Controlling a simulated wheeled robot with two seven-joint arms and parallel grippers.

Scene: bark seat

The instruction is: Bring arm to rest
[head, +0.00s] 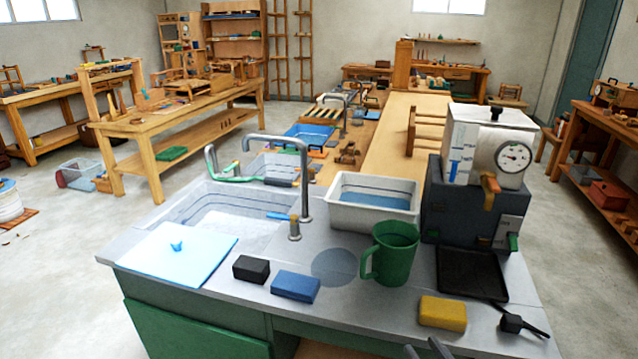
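Only the tips of my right gripper (426,350) show, at the bottom edge of the head view, just in front of the grey counter (375,322). Its two grey fingertips stand apart with nothing seen between them, so it looks open and empty. The rest of the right arm is cut off by the frame. My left gripper and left arm are not in view. A yellow block (442,313) lies on the counter just beyond the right fingertips, apart from them.
A green mug (393,253), blue block (295,286), black block (251,269) and light-blue sheet (178,254) are on the counter. A white basin (374,214) and a machine with a gauge (480,170) stand behind. A black-handled tool (520,325) lies at right.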

